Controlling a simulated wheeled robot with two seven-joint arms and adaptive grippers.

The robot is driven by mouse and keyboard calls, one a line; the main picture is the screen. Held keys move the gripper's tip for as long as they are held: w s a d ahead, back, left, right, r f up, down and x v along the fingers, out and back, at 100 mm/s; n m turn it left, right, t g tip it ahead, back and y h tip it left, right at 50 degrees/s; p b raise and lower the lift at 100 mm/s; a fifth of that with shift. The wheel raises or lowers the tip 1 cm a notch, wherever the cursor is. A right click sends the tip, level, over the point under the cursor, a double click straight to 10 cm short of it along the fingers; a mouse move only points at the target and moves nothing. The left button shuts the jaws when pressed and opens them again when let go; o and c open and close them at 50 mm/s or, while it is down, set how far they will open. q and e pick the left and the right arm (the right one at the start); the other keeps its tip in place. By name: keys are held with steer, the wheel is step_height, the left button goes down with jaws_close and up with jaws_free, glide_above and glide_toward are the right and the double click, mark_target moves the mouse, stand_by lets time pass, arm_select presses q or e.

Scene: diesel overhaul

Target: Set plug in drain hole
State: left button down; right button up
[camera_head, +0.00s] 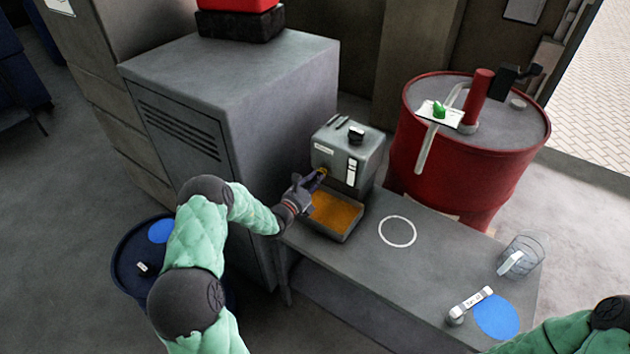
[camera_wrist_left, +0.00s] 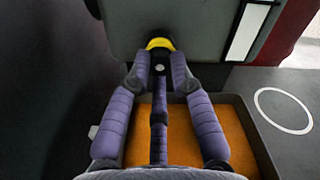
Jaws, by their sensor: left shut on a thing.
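A grey metal tank (camera_head: 345,155) stands on the bench. A yellow ring (camera_wrist_left: 160,43) shows low on its front, where the drain hole appears to be. My left gripper (camera_head: 317,178) reaches in from the left and is at this ring. In the left wrist view, its purple fingers (camera_wrist_left: 160,66) are shut on a small dark piece with a pale spot, the plug (camera_wrist_left: 158,59). The plug is right at the yellow ring. The fingertips hide most of it, and I cannot tell how deep it sits. My right gripper is out of view.
A tray of amber liquid (camera_head: 335,235) lies under the tank's front. The bench (camera_head: 400,265) has a white circle (camera_head: 397,232), a clear jug (camera_head: 522,255), a labelled tool (camera_head: 470,304) and a blue disc (camera_head: 497,317). A red drum (camera_head: 450,160) stands behind; a grey cabinet (camera_head: 235,90) stands left.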

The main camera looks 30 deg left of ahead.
arm_select(q)
steer(key=shift+w, duration=0.35)
stand_by(0.7)
steer(key=c, duration=1)
jaws_free()
steer(key=shift+s, duration=0.15)
steer(key=s, duration=0.7)
steer(key=s+a, duration=0.1)
steer(key=s, duration=0.3)
steer(key=shift+s, duration=0.35)
